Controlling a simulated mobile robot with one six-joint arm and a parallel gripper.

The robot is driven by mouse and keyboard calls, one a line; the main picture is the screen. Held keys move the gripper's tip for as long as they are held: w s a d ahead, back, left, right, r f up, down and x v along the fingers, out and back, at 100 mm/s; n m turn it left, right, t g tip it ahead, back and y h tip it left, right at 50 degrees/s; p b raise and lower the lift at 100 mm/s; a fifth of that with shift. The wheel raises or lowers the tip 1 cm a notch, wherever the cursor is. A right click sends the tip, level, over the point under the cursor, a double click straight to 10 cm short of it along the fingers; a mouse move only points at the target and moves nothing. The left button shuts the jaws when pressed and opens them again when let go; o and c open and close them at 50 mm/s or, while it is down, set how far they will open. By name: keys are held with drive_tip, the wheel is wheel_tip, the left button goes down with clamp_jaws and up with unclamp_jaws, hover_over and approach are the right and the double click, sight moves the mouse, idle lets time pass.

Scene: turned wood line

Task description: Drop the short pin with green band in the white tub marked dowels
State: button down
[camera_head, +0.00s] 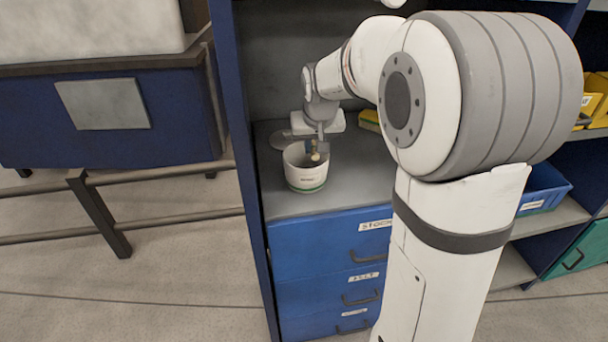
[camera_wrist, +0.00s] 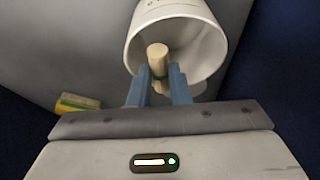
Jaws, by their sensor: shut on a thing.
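The white tub (camera_head: 305,177) stands on the grey shelf top. It has a green stripe low on its side and a small label too small to read for sure. It also shows in the wrist view (camera_wrist: 207,62), its mouth open below the fingers. My gripper (camera_head: 315,150) is at the tub's mouth, pointing down. In the wrist view my gripper (camera_wrist: 159,84) is shut on a short, pale wooden pin (camera_wrist: 157,56). The pin also shows in the head view (camera_head: 316,157), over the tub's opening. Its green band cannot be made out; the fingers hide part of it.
A yellow box (camera_head: 369,121) lies on the shelf to the right of the tub. A blue upright (camera_head: 241,130) bounds the shelf on the left. Blue drawers (camera_head: 335,262) are below. A blue bin (camera_head: 543,190) and yellow bins (camera_head: 598,100) are at the right.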

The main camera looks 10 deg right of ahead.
drive_tip(key=shift+f, duration=0.1)
drive_tip(key=c, duration=1.3)
unclamp_jaws()
drive_tip(key=shift+p+v, duration=0.55)
drive_tip(key=shift+v, duration=3.35)
drive_tip(key=s+p, duration=0.3)
drive_tip(key=s, duration=0.5)
drive_tip(key=s+r+g+p, duration=0.1)
drive_tip(key=s+p, duration=0.3)
drive_tip(key=s, duration=0.4)
drive_tip(key=s+r+g+p, duration=0.1)
drive_tip(key=s+p, duration=0.2)
drive_tip(key=s, duration=0.5)
drive_tip(key=shift+s+a+r+n, duration=0.15)
drive_tip(key=shift+r+n, duration=0.05)
drive_tip(key=shift+n, duration=0.1)
